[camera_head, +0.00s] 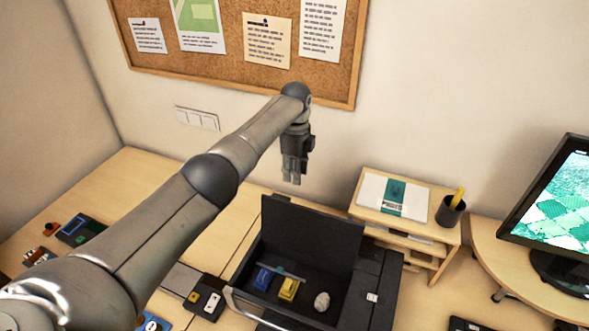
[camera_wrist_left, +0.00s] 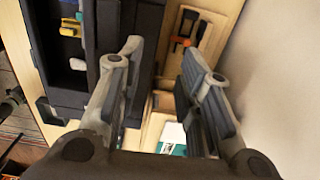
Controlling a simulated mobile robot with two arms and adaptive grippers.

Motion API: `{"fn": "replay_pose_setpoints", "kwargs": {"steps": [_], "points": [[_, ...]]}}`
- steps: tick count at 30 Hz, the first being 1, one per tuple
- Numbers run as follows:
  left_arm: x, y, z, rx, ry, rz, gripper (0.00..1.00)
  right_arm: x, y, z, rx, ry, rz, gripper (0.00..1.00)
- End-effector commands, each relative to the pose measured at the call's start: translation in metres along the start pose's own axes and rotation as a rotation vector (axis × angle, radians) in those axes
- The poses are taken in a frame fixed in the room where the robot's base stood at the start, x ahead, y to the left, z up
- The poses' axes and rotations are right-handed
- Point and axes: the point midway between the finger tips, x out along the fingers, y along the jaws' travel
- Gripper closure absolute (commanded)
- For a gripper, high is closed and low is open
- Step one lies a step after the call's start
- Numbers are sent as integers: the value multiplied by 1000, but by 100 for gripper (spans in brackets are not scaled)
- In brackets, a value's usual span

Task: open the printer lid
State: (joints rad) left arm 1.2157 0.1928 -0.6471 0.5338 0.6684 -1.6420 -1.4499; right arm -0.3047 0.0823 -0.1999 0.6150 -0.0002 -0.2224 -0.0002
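The black printer (camera_head: 376,288) stands on the desk in the head view. Its lid (camera_head: 310,242) stands up, raised at the back of the open bay. A blue item (camera_head: 262,278), a yellow item (camera_head: 288,289) and a whitish lump (camera_head: 321,301) lie inside the bay. My left gripper (camera_head: 292,180) hangs pointing down above and behind the raised lid, apart from it. In the left wrist view its fingers (camera_wrist_left: 165,75) are spread with nothing between them, and the printer (camera_wrist_left: 115,25) shows on the left. My right gripper is in neither view.
A small wooden shelf (camera_head: 405,235) with a white and teal booklet (camera_head: 394,196) and a pen cup (camera_head: 450,211) stands right of the printer. A monitor (camera_head: 560,210) is farther right. The wall with a corkboard (camera_head: 240,76) rises close behind the gripper.

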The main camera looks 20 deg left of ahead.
Motion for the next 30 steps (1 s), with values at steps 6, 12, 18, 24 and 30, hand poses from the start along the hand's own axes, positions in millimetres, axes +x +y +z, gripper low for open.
{"fn": "replay_pose_setpoints", "kwargs": {"steps": [6, 12, 18, 24, 30], "points": [[-1, 0, -1, 0, 1, 0, 67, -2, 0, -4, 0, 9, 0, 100], [0, 0, 0, 0, 1, 0, 67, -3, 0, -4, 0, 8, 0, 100], [-8, -1, 0, 1, 1, -3, 67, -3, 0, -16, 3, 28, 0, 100], [-38, -1, -1, 1, 1, -5, 67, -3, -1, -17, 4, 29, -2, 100], [-67, -1, -1, 1, 2, -4, 67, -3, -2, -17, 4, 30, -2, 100]]}}
